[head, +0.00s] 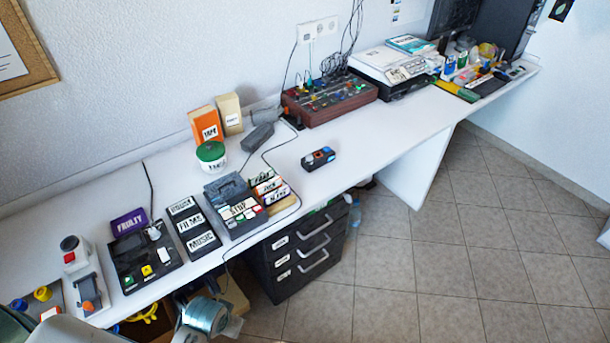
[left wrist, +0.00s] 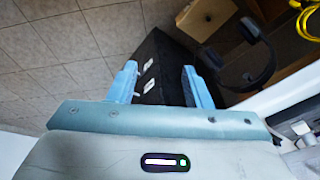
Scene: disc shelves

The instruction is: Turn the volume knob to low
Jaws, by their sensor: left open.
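Several devices with knobs or buttons stand on the long white desk (head: 400,128); no volume label is readable, so I cannot tell which carries the volume knob. A red-brown console (head: 288,108) with many coloured knobs is at the back. A small dark box (head: 309,163) with orange and blue tops sits mid-desk. A black panel (head: 128,263) with a pale knob and coloured buttons is at the left. My left gripper (left wrist: 160,72) is open and empty in the left wrist view, its pale blue fingers facing a black drawer unit (left wrist: 162,75) below the desk. My right gripper is not in view.
The drawer unit (head: 298,262) stands under the desk's front edge. Labelled boxes (head: 191,226), a green-lidded tub (head: 211,158) and a grey keyed machine (head: 234,205) crowd the left half. Headphones (left wrist: 255,50) hang near the gripper. The desk around the small box is clear.

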